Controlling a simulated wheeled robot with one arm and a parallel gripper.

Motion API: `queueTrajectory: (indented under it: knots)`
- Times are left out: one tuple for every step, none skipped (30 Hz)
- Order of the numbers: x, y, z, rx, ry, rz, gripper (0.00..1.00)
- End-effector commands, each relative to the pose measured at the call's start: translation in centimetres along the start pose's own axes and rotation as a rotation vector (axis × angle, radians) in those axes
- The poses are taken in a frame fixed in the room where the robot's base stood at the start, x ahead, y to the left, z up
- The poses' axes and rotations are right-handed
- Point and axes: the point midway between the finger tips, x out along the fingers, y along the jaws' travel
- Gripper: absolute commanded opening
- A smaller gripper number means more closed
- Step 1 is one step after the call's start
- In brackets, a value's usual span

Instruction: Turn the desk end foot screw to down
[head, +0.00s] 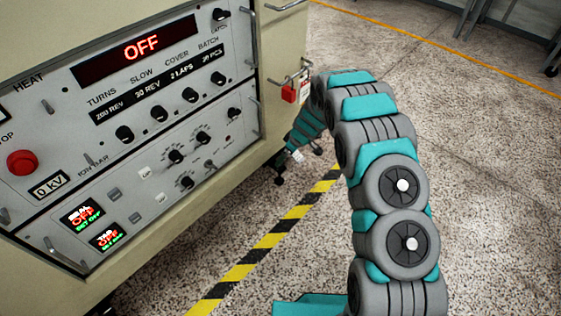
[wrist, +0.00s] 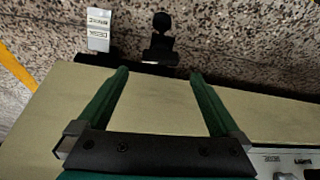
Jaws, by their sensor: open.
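The foot screw shows in the wrist view as a black knob on a stem (wrist: 162,24), above a dark bracket at the cabinet's edge. A white tag (wrist: 98,30) stands to its left; its inverted print seems to read DESK on one line. My gripper (wrist: 159,73) is open and empty. Its two green fingers point toward the screw, which lies beyond and between the tips, apart from them.
The cream cabinet (head: 150,255) with its grey control panel (head: 120,135) fills the left. A red padlock (head: 289,94) and handles stick out from its end. A yellow-black floor stripe (head: 265,241) runs beside it. Speckled floor (head: 480,130) is clear to the right.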

Motion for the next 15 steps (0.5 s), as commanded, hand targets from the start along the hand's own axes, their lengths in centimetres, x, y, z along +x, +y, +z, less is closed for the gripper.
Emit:
queueTrajectory:
  knots:
    - [0.6, -0.1, 0.1, 0.001, -0.002, -0.002, 1.0]
    - [0.9, -0.1, 0.1, 0.001, -0.002, -0.002, 1.0]
    - [1.4, -0.1, 0.1, 0.001, -0.002, -0.003, 1.0]
    - [1.8, -0.1, 0.1, 0.001, -0.002, -0.002, 1.0]
    - [2.1, -0.1, 0.1, 0.0, -0.002, -0.001, 1.0]
    - [2.6, -0.1, 0.1, 0.0, -0.002, -0.001, 1.0]
    - [3.0, 0.0, 0.1, 0.0, -0.001, -0.001, 1.0]
    - [3.4, -0.1, 0.1, -0.001, -0.001, -0.001, 1.0]
    - [4.0, -0.1, 0.1, -0.001, -0.001, -0.001, 1.0]
    - [4.4, -0.1, 0.0, -0.001, 0.0, -0.001, 1.0]
    - [4.7, 0.0, 0.0, -0.001, 0.0, 0.0, 1.0]
    - [5.1, 0.0, 0.0, 0.0, 0.0, 0.0, 1.0]
    - [5.4, 0.0, 0.0, 0.001, 0.0, 0.001, 1.0]
    - [5.7, 0.0, 0.0, 0.001, 0.0, 0.001, 1.0]
    - [6.0, 0.0, 0.0, 0.001, 0.0, 0.001, 1.0]
